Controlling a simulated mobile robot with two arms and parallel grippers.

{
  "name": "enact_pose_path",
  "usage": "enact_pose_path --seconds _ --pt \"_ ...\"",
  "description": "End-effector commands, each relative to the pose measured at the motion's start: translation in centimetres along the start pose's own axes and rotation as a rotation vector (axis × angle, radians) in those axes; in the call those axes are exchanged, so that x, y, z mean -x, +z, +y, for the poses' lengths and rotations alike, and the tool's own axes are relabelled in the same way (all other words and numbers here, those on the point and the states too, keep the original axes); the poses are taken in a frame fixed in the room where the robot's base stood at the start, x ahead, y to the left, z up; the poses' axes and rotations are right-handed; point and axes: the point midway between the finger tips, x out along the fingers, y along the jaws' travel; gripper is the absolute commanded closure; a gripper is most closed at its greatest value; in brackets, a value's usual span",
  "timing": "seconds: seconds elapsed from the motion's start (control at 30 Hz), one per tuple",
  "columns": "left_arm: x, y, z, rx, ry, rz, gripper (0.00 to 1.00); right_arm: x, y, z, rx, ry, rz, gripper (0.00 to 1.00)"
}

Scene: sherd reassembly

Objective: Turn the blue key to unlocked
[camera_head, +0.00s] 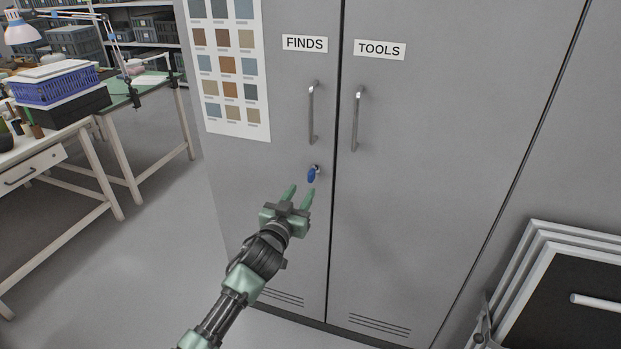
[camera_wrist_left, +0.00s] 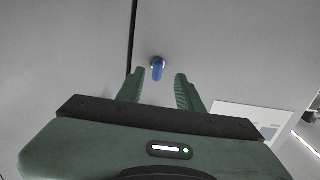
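The blue key (camera_head: 312,175) sits in a lock on the left cabinet door (camera_head: 285,120), the one labelled FINDS, below its handle. My left gripper (camera_head: 299,192) is open and empty, just below and to the left of the key in the head view. In the left wrist view the blue key (camera_wrist_left: 158,71) hangs from its round lock, beyond and between the two green fingertips (camera_wrist_left: 159,75). No contact between fingers and key shows. My right gripper is not in view.
A vertical handle (camera_head: 313,112) stands above the key, and the TOOLS door (camera_head: 420,190) with its handle (camera_head: 357,118) is to the right. A colour chart (camera_head: 233,122) hangs on the left door. Framed boards (camera_head: 570,265) lean at the lower right. Floor (camera_head: 150,240) is clear at left.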

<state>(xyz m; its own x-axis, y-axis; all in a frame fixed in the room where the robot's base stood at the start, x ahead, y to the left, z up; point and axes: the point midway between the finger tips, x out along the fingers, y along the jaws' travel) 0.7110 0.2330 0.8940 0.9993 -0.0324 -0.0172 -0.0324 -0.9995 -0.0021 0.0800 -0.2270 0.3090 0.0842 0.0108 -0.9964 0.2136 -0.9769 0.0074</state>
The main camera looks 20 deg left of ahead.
Motion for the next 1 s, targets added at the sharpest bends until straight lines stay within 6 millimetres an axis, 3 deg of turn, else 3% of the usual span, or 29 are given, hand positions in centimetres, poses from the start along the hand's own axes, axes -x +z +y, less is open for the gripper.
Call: enact_pose_path --seconds 0.1,0.5,0.93,1.0 --pt "-0.9 -1.3 0.1 0.004 0.001 0.023 0.64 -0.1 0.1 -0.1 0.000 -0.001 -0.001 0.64" --pt "-6.8 -1.2 0.1 0.004 0.000 0.020 0.64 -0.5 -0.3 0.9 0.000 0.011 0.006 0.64" --pt "-7.9 -1.2 0.1 0.004 0.002 0.020 0.64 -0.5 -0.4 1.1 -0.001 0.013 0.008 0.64" --pt "-7.9 -1.2 0.1 0.004 0.002 0.020 0.80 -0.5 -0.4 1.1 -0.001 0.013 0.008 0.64"
